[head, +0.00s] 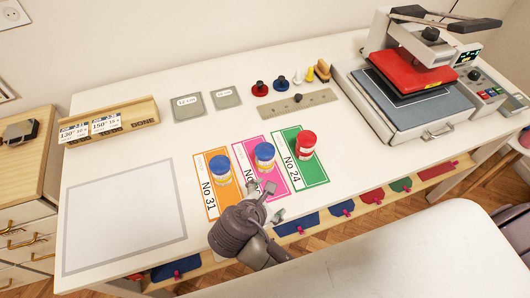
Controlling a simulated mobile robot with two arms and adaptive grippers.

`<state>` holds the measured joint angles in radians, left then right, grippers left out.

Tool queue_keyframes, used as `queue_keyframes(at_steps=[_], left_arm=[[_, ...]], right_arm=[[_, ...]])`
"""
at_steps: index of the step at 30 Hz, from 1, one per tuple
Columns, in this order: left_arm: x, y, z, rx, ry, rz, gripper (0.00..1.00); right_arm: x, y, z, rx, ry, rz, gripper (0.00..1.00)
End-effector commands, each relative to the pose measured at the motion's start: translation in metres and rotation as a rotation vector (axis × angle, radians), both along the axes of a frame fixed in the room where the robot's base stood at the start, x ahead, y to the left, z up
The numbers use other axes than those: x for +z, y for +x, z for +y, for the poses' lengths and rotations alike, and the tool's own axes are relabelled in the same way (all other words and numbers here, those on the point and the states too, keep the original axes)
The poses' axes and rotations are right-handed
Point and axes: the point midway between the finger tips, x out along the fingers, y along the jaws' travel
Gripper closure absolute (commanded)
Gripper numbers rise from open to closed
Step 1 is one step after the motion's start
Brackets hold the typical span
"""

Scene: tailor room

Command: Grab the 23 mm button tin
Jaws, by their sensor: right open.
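My right gripper (265,200) is open over the table's front edge, beside the front end of the pink card. It is well in front of both tins, and no object shows between its fingers. My left gripper is not in view.
Paint-like pots stand on cards: a blue one (219,167) on orange, another blue one (264,155) on pink, a red one (306,145) on green. A metal strip (318,101) lies right of the tins. A heat press (415,85) stands at the right. A pale sheet (125,215) lies at left.

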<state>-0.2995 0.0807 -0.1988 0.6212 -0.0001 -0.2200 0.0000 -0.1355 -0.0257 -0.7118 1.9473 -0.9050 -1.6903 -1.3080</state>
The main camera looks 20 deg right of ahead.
Motion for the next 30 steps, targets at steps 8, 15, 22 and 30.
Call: queue_keyframes(at_steps=[8,15,22,30], left_arm=[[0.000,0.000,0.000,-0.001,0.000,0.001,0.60],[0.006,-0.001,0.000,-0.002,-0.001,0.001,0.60],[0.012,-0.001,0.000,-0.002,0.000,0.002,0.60],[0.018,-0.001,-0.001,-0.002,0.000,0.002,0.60]], right_arm=[[0.054,0.036,0.046,0.343,-0.551,0.033,0.13],[0.050,0.059,0.030,0.364,-0.605,0.040,0.13],[0.032,0.088,0.004,0.364,-0.601,0.042,0.13],[0.023,0.102,-0.008,0.365,-0.599,0.041,0.13]])
